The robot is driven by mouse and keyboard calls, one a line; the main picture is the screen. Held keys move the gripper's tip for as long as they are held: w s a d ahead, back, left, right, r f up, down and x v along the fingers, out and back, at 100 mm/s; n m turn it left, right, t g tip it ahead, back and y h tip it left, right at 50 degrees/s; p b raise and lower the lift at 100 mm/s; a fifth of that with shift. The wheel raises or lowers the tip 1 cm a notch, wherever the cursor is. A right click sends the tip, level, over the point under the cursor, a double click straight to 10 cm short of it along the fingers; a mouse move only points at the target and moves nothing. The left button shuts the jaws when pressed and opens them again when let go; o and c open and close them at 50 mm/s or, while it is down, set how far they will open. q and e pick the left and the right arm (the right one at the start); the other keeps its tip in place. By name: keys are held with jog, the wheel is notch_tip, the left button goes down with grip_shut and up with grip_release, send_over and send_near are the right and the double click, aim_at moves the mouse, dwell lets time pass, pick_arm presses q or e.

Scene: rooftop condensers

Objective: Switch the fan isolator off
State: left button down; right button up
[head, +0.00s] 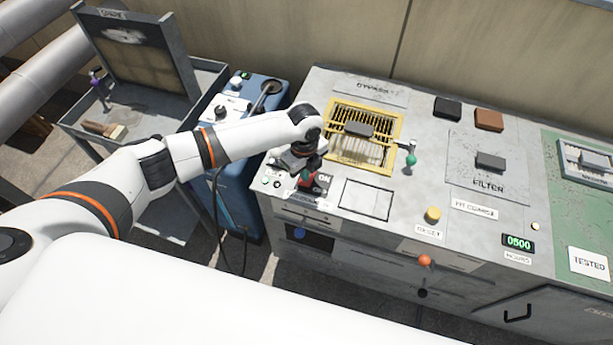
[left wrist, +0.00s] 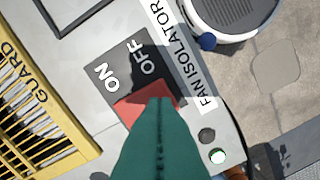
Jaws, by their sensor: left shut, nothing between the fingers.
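The fan isolator is a dark plate marked ON and OFF (left wrist: 115,72) with a red switch part (left wrist: 132,106), beside a FAN ISOLATOR label (left wrist: 182,55). In the head view the plate (head: 322,183) is on the near left of the grey cabinet top. My left gripper (head: 306,174) is over it, shut and empty. In the left wrist view its teal fingers (left wrist: 158,103) are together and overlap the red part, hiding some of it. I cannot tell whether they touch it or which way the switch is set. My right gripper is not in view.
A yellow guard grille (head: 393,157) lies just behind the isolator. Two small lamps (left wrist: 212,146) sit beside it, one bright. A green-knobbed lever (head: 411,159) and yellow button (head: 433,214) are to the right. A blue unit (head: 240,190) and grey cart (head: 85,122) stand left.

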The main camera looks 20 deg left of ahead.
pick_arm(q)
jog(key=shift+f+b, duration=0.6)
jog(key=shift+f, duration=0.4)
dwell(0.3)
notch_tip(320, 180, up, 7)
jog(key=p, duration=0.7)
jog(key=shift+r, duration=0.1)
dwell(0.3)
